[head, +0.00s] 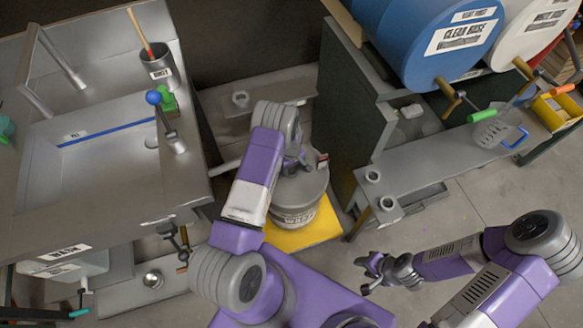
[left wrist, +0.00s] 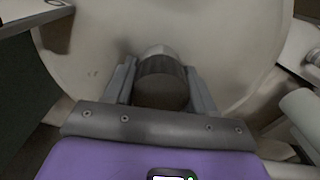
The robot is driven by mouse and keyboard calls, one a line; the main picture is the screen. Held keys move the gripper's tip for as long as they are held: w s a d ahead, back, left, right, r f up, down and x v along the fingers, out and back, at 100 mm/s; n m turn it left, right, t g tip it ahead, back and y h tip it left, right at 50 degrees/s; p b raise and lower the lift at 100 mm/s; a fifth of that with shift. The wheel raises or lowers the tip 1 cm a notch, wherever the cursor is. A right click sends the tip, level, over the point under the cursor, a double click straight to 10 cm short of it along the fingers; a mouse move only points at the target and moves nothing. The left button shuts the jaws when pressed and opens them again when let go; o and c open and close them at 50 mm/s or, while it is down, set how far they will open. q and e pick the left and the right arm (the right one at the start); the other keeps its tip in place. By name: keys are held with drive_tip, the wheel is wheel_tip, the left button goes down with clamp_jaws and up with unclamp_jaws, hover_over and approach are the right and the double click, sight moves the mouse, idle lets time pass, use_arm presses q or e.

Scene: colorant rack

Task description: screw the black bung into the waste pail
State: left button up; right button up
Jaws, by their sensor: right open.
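The waste pail (head: 298,214) is a grey drum with a label, standing on a yellow base on the floor. My left gripper (head: 294,162) is over its top, which fills much of the left wrist view (left wrist: 90,70). There, the black bung (left wrist: 160,90) sits between the fingers of my left gripper (left wrist: 162,82), which touch it on both sides. A paler rim shows beyond the bung; how far the bung is seated cannot be told. The bung is hidden by my arm in the head view. My right gripper (head: 378,272) is open and empty, right of the pail.
A grey bench with a sunken tray (head: 90,170) stands at left. A dark cabinet with a shelf (head: 440,160) and a blue drum (head: 430,40) stand at right, close to the pail. The floor (head: 500,200) at right is clear.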

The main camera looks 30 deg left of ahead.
use_arm(q)
drive_tip(key=shift+c, duration=1.1)
drive_tip(key=m, duration=0.9)
drive_tip(key=shift+m, duration=0.3)
drive_tip(key=m, duration=0.4)
drive_tip(key=o, duration=1)
drive_tip(key=shift+c, duration=0.2)
